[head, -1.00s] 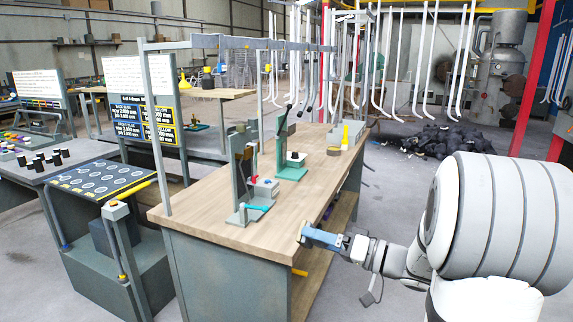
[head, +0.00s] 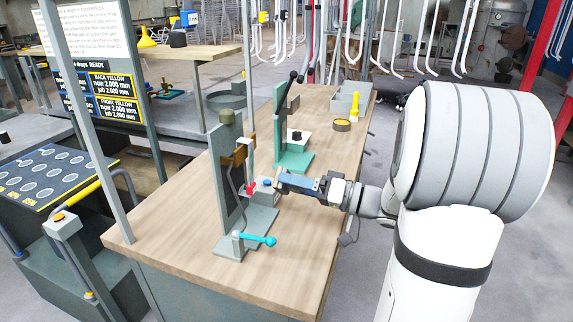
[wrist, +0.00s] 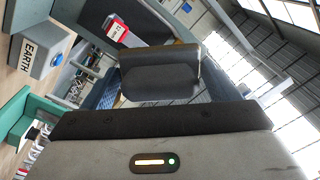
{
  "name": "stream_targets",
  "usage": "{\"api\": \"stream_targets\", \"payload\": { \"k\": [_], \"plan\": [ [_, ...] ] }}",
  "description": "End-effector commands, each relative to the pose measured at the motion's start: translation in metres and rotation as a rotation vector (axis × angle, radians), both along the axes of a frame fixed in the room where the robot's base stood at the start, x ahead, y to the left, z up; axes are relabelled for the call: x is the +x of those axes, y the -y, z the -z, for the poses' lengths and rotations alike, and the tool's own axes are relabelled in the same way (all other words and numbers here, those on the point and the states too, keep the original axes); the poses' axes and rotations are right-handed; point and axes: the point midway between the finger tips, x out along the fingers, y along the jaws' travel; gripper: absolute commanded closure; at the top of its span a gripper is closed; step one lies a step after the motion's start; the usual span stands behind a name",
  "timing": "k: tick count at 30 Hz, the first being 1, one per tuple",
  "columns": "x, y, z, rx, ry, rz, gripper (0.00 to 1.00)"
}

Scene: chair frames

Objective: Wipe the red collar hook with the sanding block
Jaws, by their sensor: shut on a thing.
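My gripper (head: 290,181) is shut on the sanding block, its tip over the bench beside the grey upright fixture. In the wrist view a dark grey block (wrist: 160,75), which looks like the sanding block, sits between the blue-sided fingers. A small red part (head: 251,188) shows low on the right of the fixture; a red piece with a white label (wrist: 117,28) shows at the upper left of the wrist view. I cannot tell which red part is the hook's collar. The block appears apart from the labelled red piece. Its working face is hidden.
The grey fixture (head: 228,185) with a teal-knobbed lever (head: 258,240) stands on the wooden bench (head: 180,215). A box marked EARTH (wrist: 42,50) is close by. A green press (head: 292,150) stands behind. The front of the bench is largely clear.

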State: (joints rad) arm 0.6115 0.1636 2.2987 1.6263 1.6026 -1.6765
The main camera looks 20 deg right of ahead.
Motion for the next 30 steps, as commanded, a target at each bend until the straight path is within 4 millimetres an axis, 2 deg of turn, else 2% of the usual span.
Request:
{"api": "stream_targets", "payload": {
  "k": [7,21,30],
  "plan": [
    [0.005,-0.003,-0.004,0.003,0.000,0.011,0.37],
    [0.032,-0.044,-0.006,0.002,0.000,-0.001,0.37],
    [0.036,-0.049,-0.004,0.001,0.001,-0.001,0.37]
  ]
}}
